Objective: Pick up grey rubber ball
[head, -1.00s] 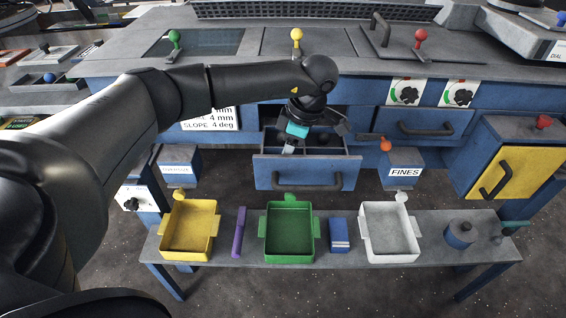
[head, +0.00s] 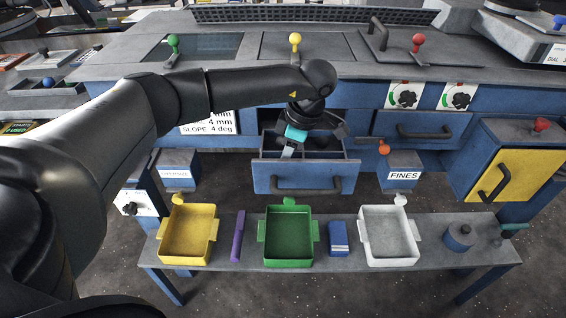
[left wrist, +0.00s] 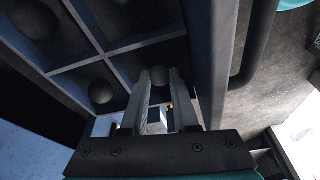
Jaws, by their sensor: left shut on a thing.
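My left gripper (left wrist: 159,80) reaches down into the open blue drawer (head: 303,179) of the machine. In the left wrist view its two fingers are closed on a dark grey ball (left wrist: 160,75), one finger on each side. The ball is at the fingertips, inside or just above a drawer compartment; I cannot tell if it touches the floor of it. In the head view the gripper (head: 288,150) hides the held ball. Other dark balls sit in neighbouring compartments, one at the left (left wrist: 101,91) and one further up (left wrist: 34,18). My right gripper is not in view.
Thin dividers (left wrist: 88,57) and the drawer's front wall surround the fingers closely. In front stands a bench with a yellow tray (head: 189,256), a green tray (head: 289,262) and a white tray (head: 390,260). An orange-knobbed lever (head: 384,147) is right of the drawer.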

